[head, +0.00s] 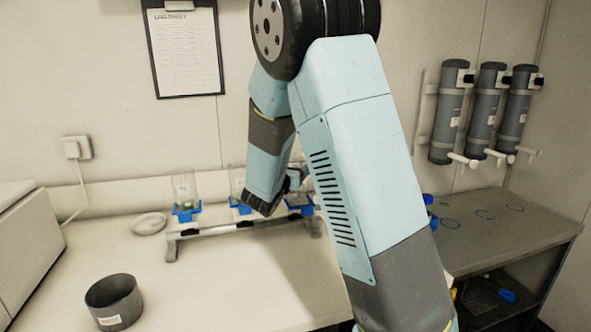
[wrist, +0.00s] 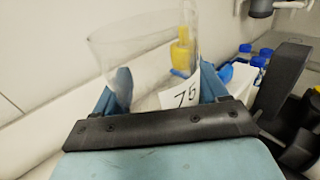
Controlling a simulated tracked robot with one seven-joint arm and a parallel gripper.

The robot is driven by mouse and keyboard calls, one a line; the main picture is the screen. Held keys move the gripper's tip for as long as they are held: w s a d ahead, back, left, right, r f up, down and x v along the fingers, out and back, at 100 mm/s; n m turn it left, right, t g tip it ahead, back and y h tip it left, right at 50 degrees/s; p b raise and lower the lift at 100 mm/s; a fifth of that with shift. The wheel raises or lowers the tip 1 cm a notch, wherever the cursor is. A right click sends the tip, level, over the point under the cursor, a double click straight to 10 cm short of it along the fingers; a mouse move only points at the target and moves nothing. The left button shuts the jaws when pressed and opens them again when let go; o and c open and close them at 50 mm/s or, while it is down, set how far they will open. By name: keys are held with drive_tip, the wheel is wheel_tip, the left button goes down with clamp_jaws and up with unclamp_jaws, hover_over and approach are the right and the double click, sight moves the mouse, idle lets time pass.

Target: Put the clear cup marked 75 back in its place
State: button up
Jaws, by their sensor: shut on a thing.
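In the wrist view my gripper (wrist: 165,95) is shut on the clear cup marked 75 (wrist: 135,60). The cup is see-through, and its white label with 75 faces the camera. In the head view my gripper (head: 297,180) is at the counter's back, mostly hidden by my arm, beside a low rack (head: 235,228) with blue holders. A clear cup (head: 184,187) stands in the left blue holder (head: 186,212). Another clear cup (head: 237,181) shows at the middle blue holder (head: 239,205). A blue holder (head: 300,204) lies below my gripper. I cannot tell whether the held cup touches it.
A dark round pot (head: 114,302) stands at the counter's front left, and a small white dish (head: 149,223) lies left of the rack. Grey cylinders (head: 449,112) hang on the right wall above a grey side table (head: 500,225). The counter's front middle is clear.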

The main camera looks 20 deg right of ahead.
drive_tip(key=shift+f, duration=1.05)
drive_tip(key=o, duration=1.1)
drive_tip(key=v, duration=1.3)
drive_tip(key=shift+s+a, duration=0.2)
drive_tip(key=shift+a, duration=0.1)
